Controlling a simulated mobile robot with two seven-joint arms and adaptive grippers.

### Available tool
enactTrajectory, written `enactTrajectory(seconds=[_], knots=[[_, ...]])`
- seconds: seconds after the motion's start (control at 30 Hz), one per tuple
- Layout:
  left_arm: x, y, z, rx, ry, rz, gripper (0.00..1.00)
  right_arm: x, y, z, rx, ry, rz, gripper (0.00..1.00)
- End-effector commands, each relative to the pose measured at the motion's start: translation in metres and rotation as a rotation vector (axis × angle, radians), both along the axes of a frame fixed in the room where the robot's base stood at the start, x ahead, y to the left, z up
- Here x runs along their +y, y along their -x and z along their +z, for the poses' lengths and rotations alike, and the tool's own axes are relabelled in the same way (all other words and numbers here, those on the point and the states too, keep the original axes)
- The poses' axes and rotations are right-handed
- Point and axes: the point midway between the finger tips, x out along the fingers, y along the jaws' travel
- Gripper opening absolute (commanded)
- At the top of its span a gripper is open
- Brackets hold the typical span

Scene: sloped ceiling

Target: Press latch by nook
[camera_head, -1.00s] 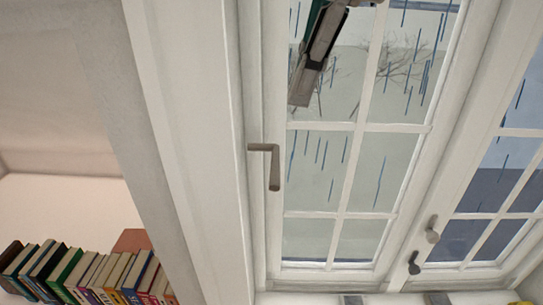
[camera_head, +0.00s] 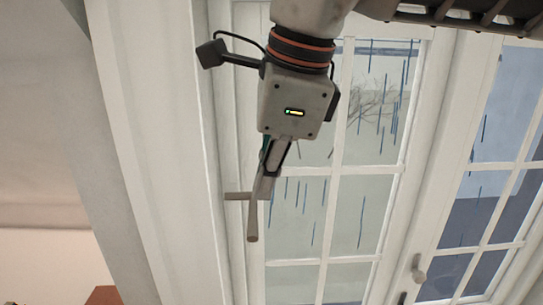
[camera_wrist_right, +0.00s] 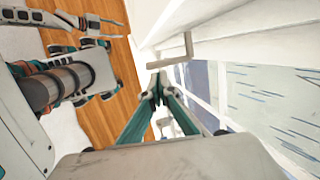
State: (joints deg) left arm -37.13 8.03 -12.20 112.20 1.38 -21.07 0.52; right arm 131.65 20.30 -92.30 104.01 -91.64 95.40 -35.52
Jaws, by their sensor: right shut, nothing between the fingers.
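The latch is a grey-brown L-shaped handle (camera_head: 252,222) on the white window frame in the head view. Its short arm points left and its long arm hangs down. My right gripper (camera_head: 264,190) comes down from above, with its narrow fingers shut and empty. The fingertips overlap the latch's upper part in the head view. In the right wrist view, the latch (camera_wrist_right: 188,46) stands just beyond the shut fingertips (camera_wrist_right: 158,80), a little up and right. A gap shows there, though I cannot tell its depth.
The paned window (camera_head: 365,205) fills the right behind the latch, with a second dark handle (camera_head: 416,268) lower right. A pale sloped wall (camera_head: 40,150) lies left. A wooden floor (camera_wrist_right: 105,65) shows below in the right wrist view.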

Motion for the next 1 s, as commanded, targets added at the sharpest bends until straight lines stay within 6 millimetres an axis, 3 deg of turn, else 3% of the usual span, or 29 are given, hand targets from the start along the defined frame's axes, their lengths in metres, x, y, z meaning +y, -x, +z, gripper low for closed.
enactTrajectory(seconds=[0.1,0.33,0.8,1.0], knots=[[0.0,0.0,-0.001,0.0,0.0,0.0,0.33,0.004,-0.005,-0.022,0.003,0.001,0.0,0.0],[0.0,-0.001,0.001,-0.002,0.0,0.001,0.33,0.01,-0.012,-0.047,0.002,0.0,0.001,0.0],[0.0,-0.002,0.003,-0.005,0.001,0.002,0.33,0.011,-0.014,-0.054,0.001,-0.001,0.0,0.0],[0.0,0.0,-0.004,-0.002,0.001,0.001,0.33,0.011,-0.014,-0.058,-0.022,0.0,0.002,0.0]])
